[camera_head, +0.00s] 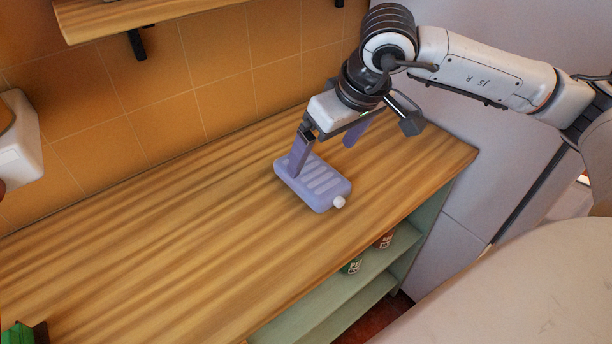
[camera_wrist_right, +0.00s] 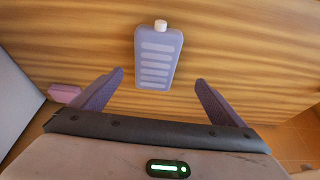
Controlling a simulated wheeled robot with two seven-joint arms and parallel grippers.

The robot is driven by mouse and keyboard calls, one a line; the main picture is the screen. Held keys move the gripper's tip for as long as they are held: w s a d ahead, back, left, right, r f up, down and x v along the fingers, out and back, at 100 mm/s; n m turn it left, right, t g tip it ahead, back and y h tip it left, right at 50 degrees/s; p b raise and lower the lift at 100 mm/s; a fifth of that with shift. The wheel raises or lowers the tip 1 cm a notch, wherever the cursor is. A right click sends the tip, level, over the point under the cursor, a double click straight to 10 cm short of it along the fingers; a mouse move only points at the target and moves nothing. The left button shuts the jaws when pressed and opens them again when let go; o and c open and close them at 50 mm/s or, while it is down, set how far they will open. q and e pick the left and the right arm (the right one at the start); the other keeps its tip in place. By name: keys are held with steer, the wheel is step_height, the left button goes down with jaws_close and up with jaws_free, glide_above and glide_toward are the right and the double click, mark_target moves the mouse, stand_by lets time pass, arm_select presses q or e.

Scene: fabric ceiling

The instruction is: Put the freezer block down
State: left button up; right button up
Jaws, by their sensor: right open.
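The freezer block (camera_head: 325,184) is a flat lilac slab with raised ridges and a white cap. It lies flat on the wooden counter (camera_head: 190,240), near its right end. My right gripper (camera_head: 325,155) is open above the block, and one finger overlaps the block in the head view. In the right wrist view, the block (camera_wrist_right: 159,60) lies ahead, between the lines of the two spread purple fingers (camera_wrist_right: 160,78), with a gap on each side. The cap points away from the gripper there. My left gripper is not seen.
An orange tiled wall (camera_head: 170,90) runs behind the counter, with a wooden shelf (camera_head: 130,15) above. Green shelving (camera_head: 345,290) under the counter holds small cans (camera_head: 352,265). A white object (camera_head: 18,145) shows at the left edge.

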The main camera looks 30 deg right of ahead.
steer(key=b, duration=0.2)
glide_above(314, 174)
steer(key=s, duration=0.2)
steer(key=f, duration=0.4)
steer(key=shift+s+a+f, duration=0.15)
steer(key=shift+s+a, duration=0.05)
steer(key=shift+a, duration=0.05)
steer(key=x, duration=0.1)
steer(key=b+x, duration=0.1)
steer(key=x, duration=0.2)
steer(key=shift+s+d+f+b, duration=0.1)
steer(key=shift+d+f+b, duration=0.25)
steer(key=shift+f, duration=0.1)
steer(key=shift+w+f, duration=0.3)
steer(key=shift+f, duration=0.05)
steer(key=shift+r, duration=0.1)
steer(key=shift+c, duration=0.5)
steer(key=c, duration=1.4)
steer(key=shift+r, duration=0.15)
steer(key=shift+c, duration=0.5)
